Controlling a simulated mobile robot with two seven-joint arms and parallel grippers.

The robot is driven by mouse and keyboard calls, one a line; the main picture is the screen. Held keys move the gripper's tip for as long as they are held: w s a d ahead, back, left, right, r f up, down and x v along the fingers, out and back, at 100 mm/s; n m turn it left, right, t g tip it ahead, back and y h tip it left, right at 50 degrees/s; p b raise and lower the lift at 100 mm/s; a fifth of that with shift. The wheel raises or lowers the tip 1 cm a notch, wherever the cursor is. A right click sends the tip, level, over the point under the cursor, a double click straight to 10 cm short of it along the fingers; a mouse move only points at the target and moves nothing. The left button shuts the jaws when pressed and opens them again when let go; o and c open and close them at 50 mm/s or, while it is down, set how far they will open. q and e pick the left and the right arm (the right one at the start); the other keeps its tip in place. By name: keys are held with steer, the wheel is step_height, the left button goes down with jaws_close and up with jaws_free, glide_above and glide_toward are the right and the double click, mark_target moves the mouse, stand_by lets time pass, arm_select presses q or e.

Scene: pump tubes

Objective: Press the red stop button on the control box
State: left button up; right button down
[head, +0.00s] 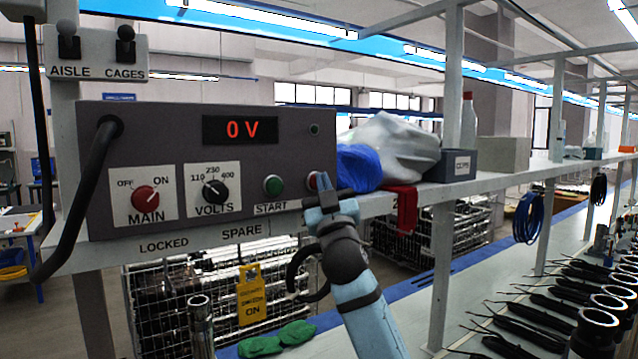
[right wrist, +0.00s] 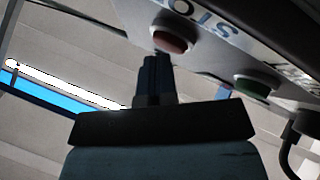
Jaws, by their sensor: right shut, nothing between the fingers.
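The grey control box (head: 150,150) stands on a shelf at the left of the head view, its display reading 0 V. Its red stop button (head: 312,181) is at the lower right of the front, partly hidden by my right gripper (head: 325,181). In the right wrist view the red button (right wrist: 173,39) sits under the upside-down STOP label. My right gripper (right wrist: 155,60) is shut and empty, its fingertips very close to the button, slightly to one side in that view. I cannot tell whether they touch. My left gripper is not in view.
The green start button (head: 273,185) is left of the stop button. A red main switch (head: 145,199) and a volts dial (head: 216,193) are farther left.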

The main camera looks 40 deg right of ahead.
steer(key=shift+s+a, duration=0.1)
steer(key=shift+s, duration=0.75)
steer(key=s, duration=0.3)
steer(key=s+p, duration=0.1)
steer(key=s, duration=0.1)
steer(key=shift+a, duration=0.3)
steer(key=shift+f, duration=0.1)
stand_by(0.3)
